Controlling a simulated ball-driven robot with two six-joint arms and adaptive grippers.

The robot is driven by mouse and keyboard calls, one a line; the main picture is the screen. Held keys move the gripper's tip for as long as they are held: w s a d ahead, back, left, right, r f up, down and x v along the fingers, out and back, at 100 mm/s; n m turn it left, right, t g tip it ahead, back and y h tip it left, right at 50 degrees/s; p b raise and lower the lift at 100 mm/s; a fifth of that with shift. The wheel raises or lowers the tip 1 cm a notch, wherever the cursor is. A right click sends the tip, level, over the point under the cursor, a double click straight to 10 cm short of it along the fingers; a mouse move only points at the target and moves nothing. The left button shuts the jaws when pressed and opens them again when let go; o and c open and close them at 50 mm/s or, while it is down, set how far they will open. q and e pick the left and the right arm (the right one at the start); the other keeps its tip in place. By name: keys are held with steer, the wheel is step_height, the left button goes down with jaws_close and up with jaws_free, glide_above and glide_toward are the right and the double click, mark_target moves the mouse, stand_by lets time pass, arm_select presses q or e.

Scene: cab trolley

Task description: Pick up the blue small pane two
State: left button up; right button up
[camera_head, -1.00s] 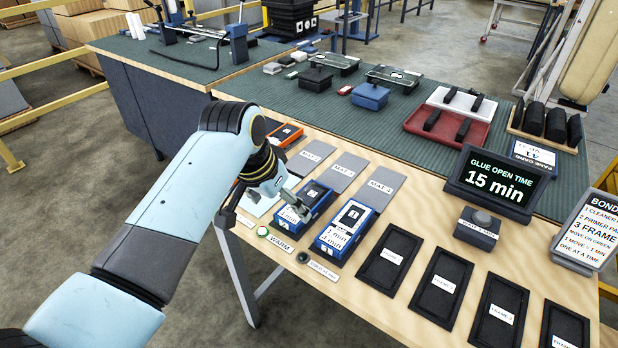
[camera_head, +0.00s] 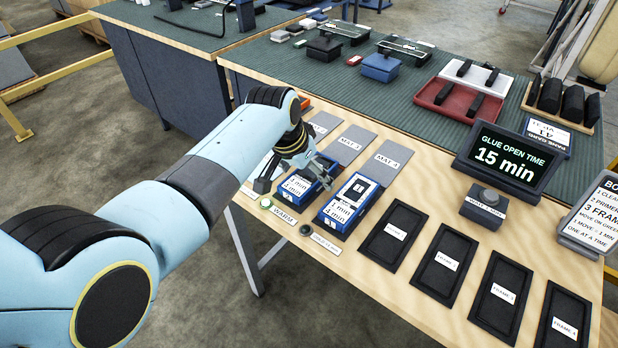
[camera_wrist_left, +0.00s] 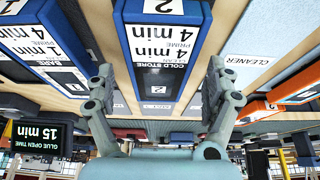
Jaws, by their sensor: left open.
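A blue block (camera_wrist_left: 118,38) with a white label reading "4 min", "PRIME" and "COLD STORE" fills the middle of the left wrist view. My left gripper also shows in the wrist view (camera_wrist_left: 160,75), open, with a finger on each side of the block's end. I cannot tell whether they touch it. My right gripper is not in view.
A second blue block (camera_head: 348,205) with a dark top stands right of the first. Grey mats (camera_head: 343,144) lie behind, black frames (camera_head: 394,232) to the right. A display (camera_head: 512,158) reads 15 min.

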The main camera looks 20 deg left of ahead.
arm_select(q)
steer(key=shift+f, duration=0.2)
steer(key=shift+r, duration=0.1)
steer(key=c, duration=1.4)
steer(key=shift+r, duration=0.15)
